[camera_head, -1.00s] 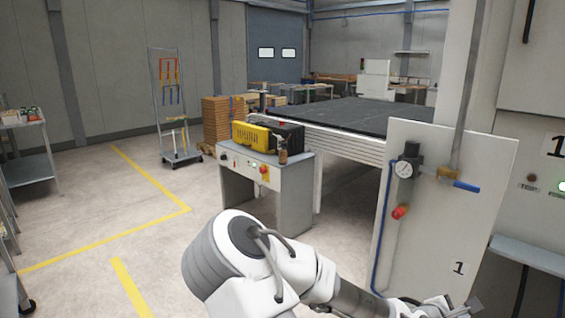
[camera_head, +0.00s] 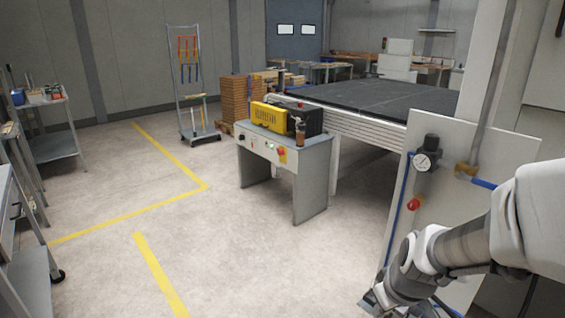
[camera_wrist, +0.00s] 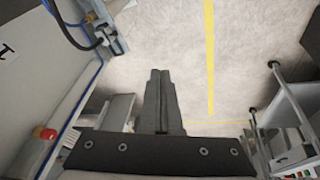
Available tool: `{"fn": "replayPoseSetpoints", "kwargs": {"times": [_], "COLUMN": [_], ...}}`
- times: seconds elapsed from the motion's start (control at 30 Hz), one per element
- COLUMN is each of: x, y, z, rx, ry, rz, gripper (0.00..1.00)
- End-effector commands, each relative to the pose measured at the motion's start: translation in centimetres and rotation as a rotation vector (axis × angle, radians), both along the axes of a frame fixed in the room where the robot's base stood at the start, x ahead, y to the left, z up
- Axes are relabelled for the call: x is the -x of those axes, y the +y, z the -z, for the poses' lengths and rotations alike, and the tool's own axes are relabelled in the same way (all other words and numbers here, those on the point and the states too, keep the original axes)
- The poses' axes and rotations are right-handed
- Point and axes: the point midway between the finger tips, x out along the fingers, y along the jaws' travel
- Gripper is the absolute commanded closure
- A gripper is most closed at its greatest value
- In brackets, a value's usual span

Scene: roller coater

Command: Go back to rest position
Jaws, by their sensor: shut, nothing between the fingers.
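My arm enters from the right edge in the head view and reaches down and left in front of the white machine panel (camera_head: 470,140). My gripper (camera_head: 372,306) is near the bottom edge there, partly cut off and small. In the wrist view my gripper (camera_wrist: 160,75) shows its two dark fingers pressed together, with nothing between them. Bare concrete floor lies beyond the fingertips.
The panel carries a gauge (camera_head: 422,162) and a red knob (camera_head: 413,204), close to my arm. A control desk (camera_head: 285,160) stands at centre. A metal cart (camera_head: 52,140) is at left. Floor with yellow lines (camera_head: 160,272) is open at centre left.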

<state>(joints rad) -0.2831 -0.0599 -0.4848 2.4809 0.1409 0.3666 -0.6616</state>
Motion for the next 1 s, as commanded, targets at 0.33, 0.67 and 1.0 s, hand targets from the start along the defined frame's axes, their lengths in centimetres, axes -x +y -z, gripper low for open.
{"fn": "replayPoseSetpoints", "kwargs": {"times": [0.33,0.67,1.0], "x": [4.6,10.0,11.1], "y": [4.1,5.3,5.4], "z": [-10.8,-16.6,-17.3], "rx": [-0.149,-0.14,-0.13], "ry": [-0.071,-0.121,-0.13], "rz": [0.131,0.274,0.308], "gripper": [1.0,1.0,1.0]}}
